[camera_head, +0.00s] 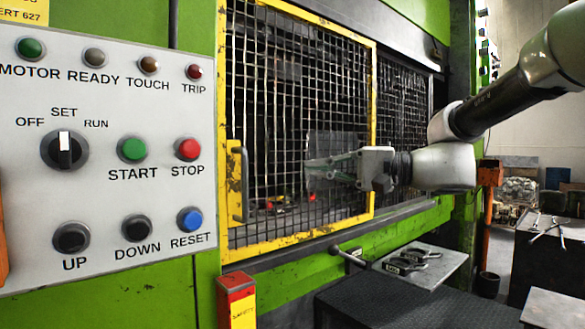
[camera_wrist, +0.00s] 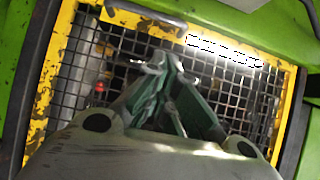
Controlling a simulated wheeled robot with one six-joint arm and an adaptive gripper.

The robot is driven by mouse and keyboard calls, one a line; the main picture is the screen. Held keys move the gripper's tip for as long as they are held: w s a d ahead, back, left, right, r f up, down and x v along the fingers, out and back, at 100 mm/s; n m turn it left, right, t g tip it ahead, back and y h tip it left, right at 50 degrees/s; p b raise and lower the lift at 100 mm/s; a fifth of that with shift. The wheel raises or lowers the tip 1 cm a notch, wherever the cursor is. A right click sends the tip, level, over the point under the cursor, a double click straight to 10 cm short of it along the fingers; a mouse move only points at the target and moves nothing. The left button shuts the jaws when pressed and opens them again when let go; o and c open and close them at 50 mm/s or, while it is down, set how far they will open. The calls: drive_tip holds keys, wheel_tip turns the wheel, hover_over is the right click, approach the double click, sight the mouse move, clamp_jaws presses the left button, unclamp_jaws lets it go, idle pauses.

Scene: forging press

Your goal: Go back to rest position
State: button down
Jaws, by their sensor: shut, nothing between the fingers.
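My gripper (camera_head: 316,170) is in front of the yellow-framed mesh guard (camera_head: 372,130) of the green press, pointing left in the head view. Its fingers are together with nothing between them. In the wrist view my gripper (camera_wrist: 163,66) points at the mesh, with the yellow frame (camera_wrist: 285,112) around it. I cannot tell the exact gap between the fingertips and the mesh. My arm reaches in from the right of the head view.
A grey control panel (camera_head: 100,190) with buttons and a selector knob stands at the left. A red-topped post (camera_head: 237,287) and a grey shelf (camera_head: 425,264) with tools are below. A dark bench (camera_head: 548,262) stands at right.

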drive_tip(key=s+d+f+g+h, duration=0.1)
drive_tip(key=s+d+f+h, duration=0.4)
drive_tip(key=f, duration=0.4)
drive_tip(key=s+d+f+g+h, duration=0.1)
drive_tip(key=s+d+f+h, duration=0.25)
drive_tip(key=d+f, duration=0.5)
drive_tip(key=s+d+f+n+h, duration=0.1)
drive_tip(key=s+d+f+h, duration=0.1)
drive_tip(key=s+d+h, duration=0.2)
drive_tip(key=s+d+f+n+h, duration=0.2)
drive_tip(key=s+d+h, duration=0.2)
drive_tip(key=d, duration=0.7)
drive_tip(key=shift+s+d+n+t+h, duration=0.25)
drive_tip(key=shift+s+n+t+h, duration=0.05)
drive_tip(key=shift+s+h, duration=0.05)
